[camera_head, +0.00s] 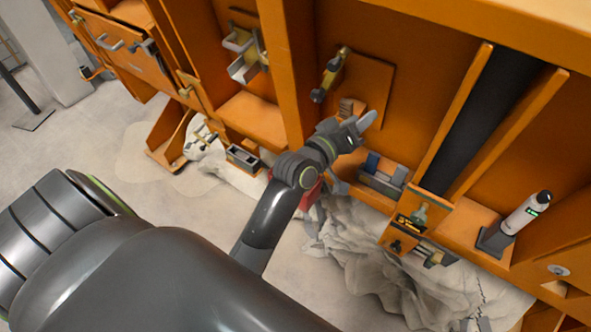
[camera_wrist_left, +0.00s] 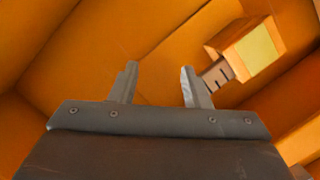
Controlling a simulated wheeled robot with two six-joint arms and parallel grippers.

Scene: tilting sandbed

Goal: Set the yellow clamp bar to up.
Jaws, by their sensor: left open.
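A yellow, brass-like bar with dark ends (camera_head: 331,74) sits tilted on the orange panel in the head view, above my left gripper; I take it for the clamp bar. My left gripper (camera_head: 362,124) is in front of the panel, below and right of that bar and apart from it. In the left wrist view my left gripper (camera_wrist_left: 158,70) is open, with nothing between its fingers. A block with a pale yellow face (camera_wrist_left: 258,50) and a brown ribbed stem (camera_wrist_left: 217,74) shows right of the fingers; I cannot tell whether it is the same bar. My right gripper is out of view.
An orange framed wall (camera_head: 425,60) stands behind. A grey bin (camera_head: 382,172) is below right of the gripper. A white bottle (camera_head: 525,213) stands far right. A grey crumpled sheet (camera_head: 375,260) lies on the floor. Metal brackets (camera_head: 245,55) are at upper left.

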